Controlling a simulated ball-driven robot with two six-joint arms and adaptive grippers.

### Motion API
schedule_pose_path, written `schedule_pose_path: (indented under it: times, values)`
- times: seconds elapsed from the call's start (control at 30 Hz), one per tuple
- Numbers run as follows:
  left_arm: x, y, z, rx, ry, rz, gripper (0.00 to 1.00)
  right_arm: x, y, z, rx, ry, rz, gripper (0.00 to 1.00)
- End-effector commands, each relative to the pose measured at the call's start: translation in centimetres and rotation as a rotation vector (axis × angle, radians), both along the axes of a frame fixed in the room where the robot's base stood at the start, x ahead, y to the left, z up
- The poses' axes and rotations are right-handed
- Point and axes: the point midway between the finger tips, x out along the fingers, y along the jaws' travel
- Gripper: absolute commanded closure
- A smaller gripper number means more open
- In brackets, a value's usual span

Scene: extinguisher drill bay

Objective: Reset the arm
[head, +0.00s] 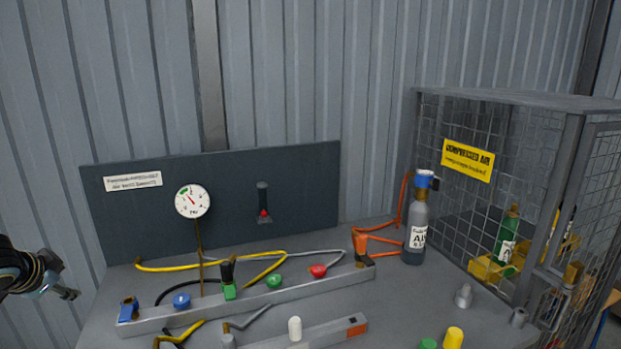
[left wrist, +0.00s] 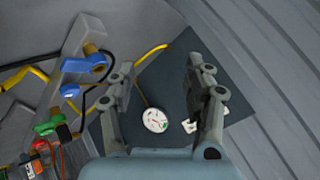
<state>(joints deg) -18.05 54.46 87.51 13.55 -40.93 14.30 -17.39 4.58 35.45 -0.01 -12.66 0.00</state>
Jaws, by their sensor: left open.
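My left gripper (head: 67,293) is at the far left of the head view, left of the bench and apart from everything on it. In the left wrist view its two fingers (left wrist: 163,100) are spread with nothing between them; the dark panel and the gauge show beyond. The right gripper is in neither view. The dark panel (head: 130,215) stands at the back of the bench with a round white gauge (head: 193,201) and a small black part with a red tip (head: 263,202).
A grey rail (head: 330,284) carries blue, green and red knobs. Hoses lie around it. A grey cylinder with a blue top (head: 417,225) stands by the mesh cage (head: 495,100) on the right. Loose caps, including a yellow one (head: 453,337), stand at the front right.

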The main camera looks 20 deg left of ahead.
Motion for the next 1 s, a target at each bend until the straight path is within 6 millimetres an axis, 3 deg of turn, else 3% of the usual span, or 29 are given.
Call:
schedule_pose_path:
  times: [0.03, 0.1, 0.2, 0.4, 0.57, 0.6, 0.77, 0.87, 1.0]
  values:
    - [-1.7, 3.3, -1.3, 0.046, 0.032, 0.021, 0.48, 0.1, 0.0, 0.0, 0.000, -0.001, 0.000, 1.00]
    - [-4.4, 7.8, -2.8, 0.117, 0.079, 0.035, 0.48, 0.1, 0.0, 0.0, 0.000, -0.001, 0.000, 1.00]
    - [-9.2, 13.7, -4.5, 0.212, 0.159, 0.048, 0.48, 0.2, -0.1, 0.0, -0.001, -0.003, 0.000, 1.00]
    - [-18.5, 21.5, -5.9, 0.340, 0.314, 0.049, 0.48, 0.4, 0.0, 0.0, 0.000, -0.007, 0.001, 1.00]
    - [-25.8, 25.3, -6.0, 0.408, 0.436, 0.042, 0.48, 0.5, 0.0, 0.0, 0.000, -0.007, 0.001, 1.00]
    - [-26.0, 23.6, -8.0, 0.374, 0.431, 0.039, 0.48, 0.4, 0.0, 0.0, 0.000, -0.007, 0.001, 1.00]
    - [-27.8, 17.7, -14.5, 0.262, 0.435, 0.049, 0.48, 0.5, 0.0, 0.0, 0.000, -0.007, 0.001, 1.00]
    - [-29.1, 13.1, -18.7, 0.184, 0.439, 0.056, 0.48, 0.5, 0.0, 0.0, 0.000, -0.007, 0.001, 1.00]
    - [-31.1, 4.5, -25.1, 0.049, 0.444, 0.067, 0.48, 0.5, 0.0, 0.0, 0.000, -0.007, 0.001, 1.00]
